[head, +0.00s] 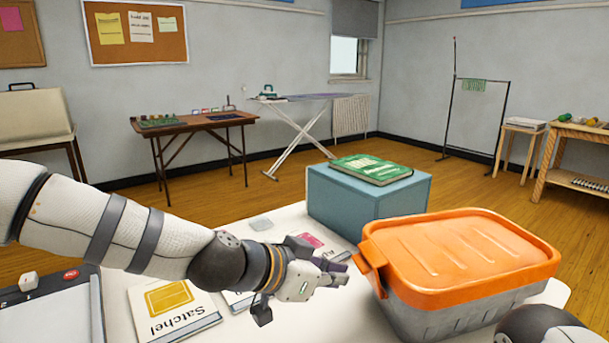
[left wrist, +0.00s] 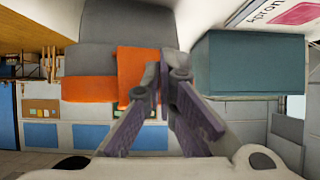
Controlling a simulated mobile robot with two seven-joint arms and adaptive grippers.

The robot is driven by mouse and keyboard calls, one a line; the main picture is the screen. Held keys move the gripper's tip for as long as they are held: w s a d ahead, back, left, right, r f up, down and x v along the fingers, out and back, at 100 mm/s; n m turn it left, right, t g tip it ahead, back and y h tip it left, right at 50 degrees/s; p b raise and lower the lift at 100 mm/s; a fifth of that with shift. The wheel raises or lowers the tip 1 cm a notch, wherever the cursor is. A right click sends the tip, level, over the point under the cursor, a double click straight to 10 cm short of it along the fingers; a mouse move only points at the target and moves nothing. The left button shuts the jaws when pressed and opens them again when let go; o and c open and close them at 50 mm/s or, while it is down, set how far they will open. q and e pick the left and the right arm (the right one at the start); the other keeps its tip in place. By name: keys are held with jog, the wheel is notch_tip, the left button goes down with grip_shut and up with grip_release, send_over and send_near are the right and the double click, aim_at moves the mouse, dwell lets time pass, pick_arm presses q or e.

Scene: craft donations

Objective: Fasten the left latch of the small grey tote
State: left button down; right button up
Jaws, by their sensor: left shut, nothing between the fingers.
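The small grey tote (head: 425,320) stands on the white table with its orange lid (head: 480,250) on. Its left latch (head: 369,264) is an orange flap that slants outward from the lid's left end in the head view. My left gripper (head: 338,274) is shut and empty, just left of the latch. In the left wrist view the tote (left wrist: 95,35) appears upside down, and the latch (left wrist: 132,65) is partly hidden behind my fingertips (left wrist: 166,75). I cannot tell whether the fingers touch it. My right gripper is out of view.
A blue box (head: 345,200) with a green book (head: 371,169) on it stands behind the tote. A Satchel booklet (head: 170,312) and other sheets lie on the white table (head: 240,332) under my left arm. A dark round part of mine is at the bottom right.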

pick_arm(q)
jog(key=shift+w+d, duration=0.15)
jog(key=shift+d, duration=0.3)
jog(key=shift+d, duration=0.25)
jog(key=shift+a+r, duration=0.1)
dwell(0.4)
jog(key=s+a+r+p, duration=0.1)
jog(key=a+r+p, duration=0.1)
jog(key=a, duration=0.4)
jog(key=shift+s+a+r, duration=0.3)
jog(key=shift+a+r, duration=0.05)
jog(key=shift+r, duration=0.1)
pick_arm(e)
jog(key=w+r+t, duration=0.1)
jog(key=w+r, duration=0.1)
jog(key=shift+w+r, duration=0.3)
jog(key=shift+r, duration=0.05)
